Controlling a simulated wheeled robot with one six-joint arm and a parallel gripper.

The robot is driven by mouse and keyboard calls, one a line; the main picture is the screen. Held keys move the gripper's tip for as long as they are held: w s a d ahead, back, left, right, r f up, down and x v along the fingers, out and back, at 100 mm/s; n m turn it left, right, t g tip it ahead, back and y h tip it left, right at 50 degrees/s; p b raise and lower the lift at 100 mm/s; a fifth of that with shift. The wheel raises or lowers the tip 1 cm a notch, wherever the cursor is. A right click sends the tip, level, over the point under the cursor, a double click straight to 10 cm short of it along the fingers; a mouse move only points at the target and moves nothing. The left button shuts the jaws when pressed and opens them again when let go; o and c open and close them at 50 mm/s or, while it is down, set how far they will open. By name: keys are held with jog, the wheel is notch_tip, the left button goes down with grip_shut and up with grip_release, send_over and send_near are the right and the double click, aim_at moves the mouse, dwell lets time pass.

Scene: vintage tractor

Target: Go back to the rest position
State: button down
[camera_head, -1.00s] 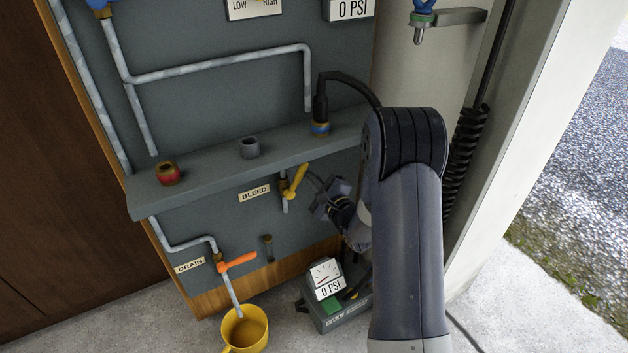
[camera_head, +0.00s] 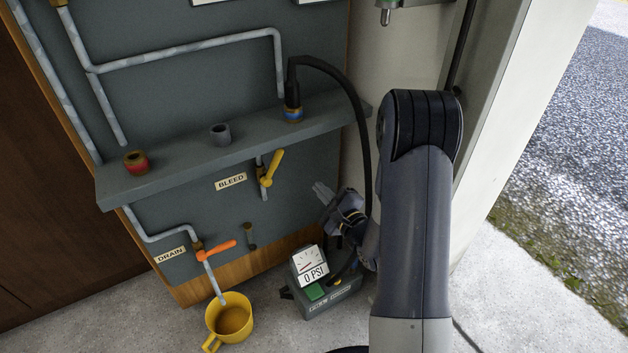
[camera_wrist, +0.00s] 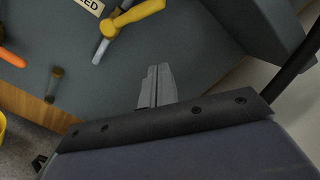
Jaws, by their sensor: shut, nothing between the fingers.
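My gripper (camera_head: 322,190) is at the lower right of the grey-green panel (camera_head: 190,80), to the right of the yellow bleed valve handle (camera_head: 272,168) and apart from it. In the wrist view my gripper (camera_wrist: 157,72) shows its two fingers pressed together with nothing between them. The yellow handle (camera_wrist: 137,14) shows up and to the left of the fingertips there. My arm covers part of the pillar and floor on the right.
A shelf (camera_head: 180,166) holds a red fitting (camera_head: 136,162), a grey socket (camera_head: 220,133) and a black hose (camera_head: 350,90) in a blue-ringed fitting. Below are an orange drain handle (camera_head: 216,250), a yellow mug (camera_head: 229,318) and a gauge unit (camera_head: 325,305) reading 0 PSI.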

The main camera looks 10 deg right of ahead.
jog(key=shift+s+d, duration=0.1)
jog(key=shift+s, duration=0.15)
